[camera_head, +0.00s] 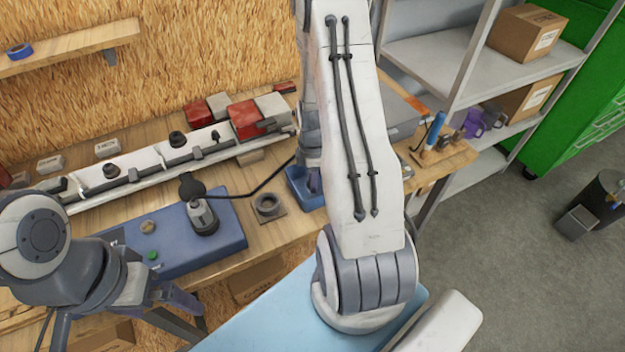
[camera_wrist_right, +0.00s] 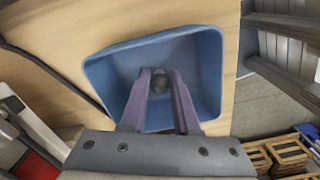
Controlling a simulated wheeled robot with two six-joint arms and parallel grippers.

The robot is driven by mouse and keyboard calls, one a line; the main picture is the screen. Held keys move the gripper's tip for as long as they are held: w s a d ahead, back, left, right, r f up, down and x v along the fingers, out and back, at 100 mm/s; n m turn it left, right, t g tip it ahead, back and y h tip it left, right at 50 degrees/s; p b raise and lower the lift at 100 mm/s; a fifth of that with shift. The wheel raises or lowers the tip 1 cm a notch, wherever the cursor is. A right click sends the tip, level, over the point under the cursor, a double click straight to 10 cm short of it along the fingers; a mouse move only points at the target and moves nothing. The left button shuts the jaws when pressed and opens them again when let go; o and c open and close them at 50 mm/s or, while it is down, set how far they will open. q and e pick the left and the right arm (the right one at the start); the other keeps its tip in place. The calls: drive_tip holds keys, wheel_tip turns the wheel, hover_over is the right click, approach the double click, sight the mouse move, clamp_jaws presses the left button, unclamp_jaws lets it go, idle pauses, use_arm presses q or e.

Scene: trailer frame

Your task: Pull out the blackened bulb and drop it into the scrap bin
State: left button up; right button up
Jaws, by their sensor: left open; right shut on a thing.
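The scrap bin, a blue open box, stands on the bench. In the head view (camera_head: 296,196) my right arm hides most of it. In the right wrist view I look into the bin (camera_wrist_right: 213,75) from above. My right gripper (camera_wrist_right: 160,80) is over the bin's opening, shut on a small dark round bulb (camera_wrist_right: 158,86) between its fingertips. Its exact height over the bin floor cannot be told. My left gripper (camera_head: 180,308) is open and empty at the lower left, in front of the bench.
A white rail with red lamps (camera_head: 247,119) and dark round parts runs along the bench. A blue box (camera_head: 182,240) with a green button and a small dark ring (camera_head: 268,204) lie before it. Shelves with cartons (camera_head: 528,32) stand at the right.

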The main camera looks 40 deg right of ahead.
idle(0.4)
drive_tip(key=o, duration=1.4)
drive_tip(key=shift+r+p, duration=2.95)
drive_tip(key=shift+r, duration=0.6)
drive_tip(key=shift+f, duration=0.15)
wheel_tip(320, 180, down, 7)
drive_tip(key=b, duration=0.6)
